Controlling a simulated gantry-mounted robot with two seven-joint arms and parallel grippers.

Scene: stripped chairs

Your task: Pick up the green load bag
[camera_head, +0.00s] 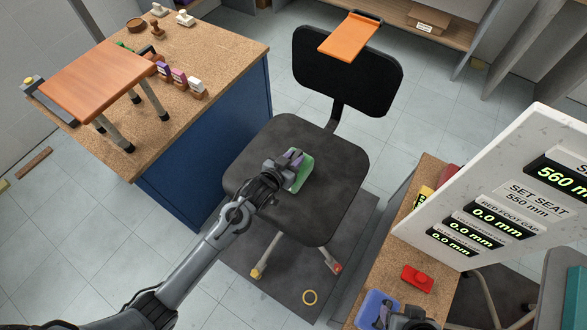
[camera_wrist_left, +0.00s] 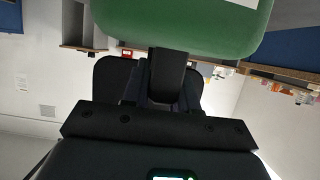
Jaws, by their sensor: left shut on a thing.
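The green load bag (camera_head: 301,174) is at the middle of the dark chair seat (camera_head: 325,205). My left gripper (camera_head: 291,160) is over the seat, shut on the green bag and covering part of it. In the left wrist view the green bag (camera_wrist_left: 180,28) fills the top, with a pale patch at its upper right edge, against the dark gripper fingers (camera_wrist_left: 167,75). Whether the bag touches the seat is hard to tell. My right gripper (camera_head: 388,316) is partly in view at the bottom edge, by a blue bag (camera_head: 374,309); its jaws are unclear.
The chair's black backrest (camera_head: 348,75) carries an orange board (camera_head: 349,37). A blue-sided bench (camera_head: 205,140) with an orange stool and stamps stands left. A white display panel (camera_head: 510,185) and a wooden bench with a red object (camera_head: 417,279) stand right.

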